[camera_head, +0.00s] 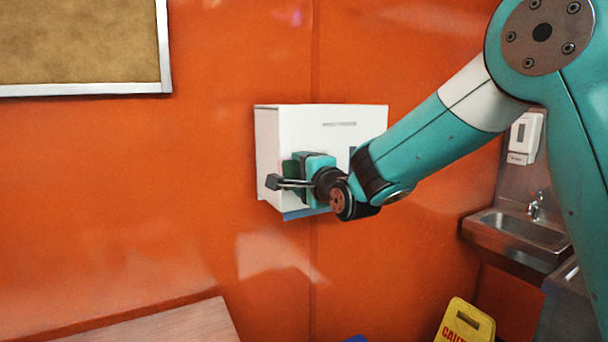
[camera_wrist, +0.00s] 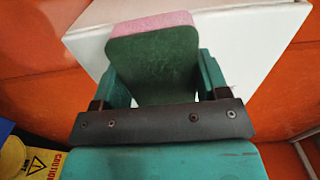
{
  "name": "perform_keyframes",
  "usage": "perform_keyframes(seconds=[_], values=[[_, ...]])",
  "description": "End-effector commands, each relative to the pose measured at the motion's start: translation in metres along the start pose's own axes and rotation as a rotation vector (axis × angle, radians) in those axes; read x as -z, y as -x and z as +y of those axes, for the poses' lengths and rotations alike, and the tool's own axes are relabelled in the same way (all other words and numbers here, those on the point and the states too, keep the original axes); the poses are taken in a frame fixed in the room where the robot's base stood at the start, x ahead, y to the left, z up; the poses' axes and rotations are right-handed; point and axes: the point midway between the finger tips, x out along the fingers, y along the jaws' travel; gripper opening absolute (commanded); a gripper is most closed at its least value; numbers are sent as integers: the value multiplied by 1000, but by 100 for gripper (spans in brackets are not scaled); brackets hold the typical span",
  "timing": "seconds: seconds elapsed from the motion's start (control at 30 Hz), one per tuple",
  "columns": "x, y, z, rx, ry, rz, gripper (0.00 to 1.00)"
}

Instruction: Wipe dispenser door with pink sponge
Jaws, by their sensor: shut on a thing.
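The white box-shaped dispenser (camera_head: 330,122) is fixed to the orange wall, its front door facing me. In the wrist view, the dispenser's white surface (camera_wrist: 250,40) fills the space behind the sponge. My gripper (camera_head: 285,180) is in front of the door's lower left part. It is shut on the sponge (camera_wrist: 152,65), which has a dark green layer towards me and a pink layer on the far side.
A sink (camera_head: 518,230) and a small white wall dispenser (camera_head: 525,138) are at the right. A yellow caution sign (camera_head: 466,322) stands on the floor. A wooden tabletop (camera_head: 170,325) is at lower left, a cork board (camera_head: 80,40) above. The wall left of the dispenser is clear.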

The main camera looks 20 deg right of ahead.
Motion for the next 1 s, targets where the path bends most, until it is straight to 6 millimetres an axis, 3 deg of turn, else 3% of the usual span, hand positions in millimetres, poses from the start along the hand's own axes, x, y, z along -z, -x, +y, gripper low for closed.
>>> perform_keyframes(seconds=[0.57, 1.0], values=[[1, -10, 0, 0, 0, 0, 49], [33, -8, 2, 1, 0, 2, 49]])
